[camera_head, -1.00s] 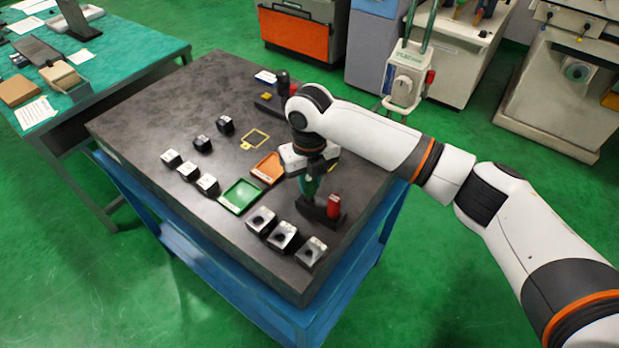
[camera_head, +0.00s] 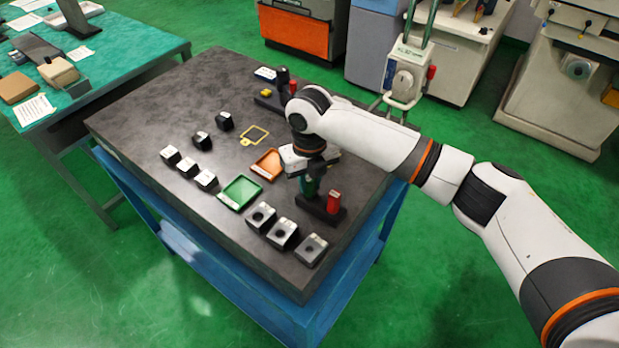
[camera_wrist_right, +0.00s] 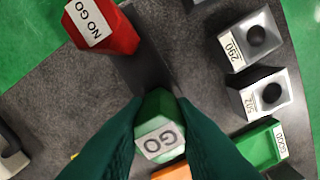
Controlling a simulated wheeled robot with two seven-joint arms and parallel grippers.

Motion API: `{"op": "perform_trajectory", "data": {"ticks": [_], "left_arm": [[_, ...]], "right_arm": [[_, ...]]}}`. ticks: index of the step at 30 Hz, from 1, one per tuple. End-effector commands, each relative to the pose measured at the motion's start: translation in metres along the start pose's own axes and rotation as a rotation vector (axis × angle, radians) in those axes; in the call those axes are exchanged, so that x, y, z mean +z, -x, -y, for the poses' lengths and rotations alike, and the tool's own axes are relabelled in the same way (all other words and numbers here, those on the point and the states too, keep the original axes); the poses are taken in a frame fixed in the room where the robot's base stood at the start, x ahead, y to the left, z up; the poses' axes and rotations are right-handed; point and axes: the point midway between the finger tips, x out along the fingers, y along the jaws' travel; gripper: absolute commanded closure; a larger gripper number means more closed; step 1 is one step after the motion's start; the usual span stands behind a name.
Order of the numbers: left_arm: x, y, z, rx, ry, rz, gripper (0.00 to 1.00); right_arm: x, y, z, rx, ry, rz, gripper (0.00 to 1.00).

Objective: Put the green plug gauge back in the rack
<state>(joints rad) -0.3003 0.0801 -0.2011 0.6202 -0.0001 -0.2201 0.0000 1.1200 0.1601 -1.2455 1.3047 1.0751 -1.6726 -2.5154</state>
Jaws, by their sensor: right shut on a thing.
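The green plug gauge (camera_wrist_right: 163,128), labelled GO, is between the fingers of my right gripper (camera_wrist_right: 158,140), which is shut on it. In the head view the green gauge (camera_head: 309,187) shows below the gripper (camera_head: 310,176), over the left end of the dark rack (camera_head: 316,209). The red NO GO gauge (camera_head: 333,202) stands upright in the rack's other end; it also shows in the right wrist view (camera_wrist_right: 103,26). The gripper hides the green gauge's lower end, so I cannot tell whether it is seated. My left gripper is not in view.
Several grey bored blocks (camera_head: 283,234) stand at the table's front edge. A green tray (camera_head: 240,191) and an orange tray (camera_head: 267,164) lie left of the rack. A second rack (camera_head: 268,99) is at the back.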

Motion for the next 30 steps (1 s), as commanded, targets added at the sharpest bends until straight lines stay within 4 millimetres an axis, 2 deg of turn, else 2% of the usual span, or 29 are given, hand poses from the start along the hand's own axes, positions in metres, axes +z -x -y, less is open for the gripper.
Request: {"op": "perform_trajectory", "data": {"ticks": [22,23,24,27,30], "left_arm": [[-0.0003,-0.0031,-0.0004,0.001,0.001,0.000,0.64],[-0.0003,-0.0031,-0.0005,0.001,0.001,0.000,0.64],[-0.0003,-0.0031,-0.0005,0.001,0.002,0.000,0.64],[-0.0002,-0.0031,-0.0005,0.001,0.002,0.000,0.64],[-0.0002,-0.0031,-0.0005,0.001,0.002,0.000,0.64]], "right_arm": [[-0.0001,-0.0070,0.0002,0.000,0.000,-0.001,1.00],[-0.0002,-0.0070,0.0002,0.000,0.000,-0.001,0.72],[-0.0001,-0.0070,0.0002,0.000,0.000,-0.001,0.65],[-0.0001,-0.0070,0.0002,0.000,0.000,-0.001,0.51],[-0.0001,-0.0070,0.0002,0.000,0.000,-0.001,0.51]]}}
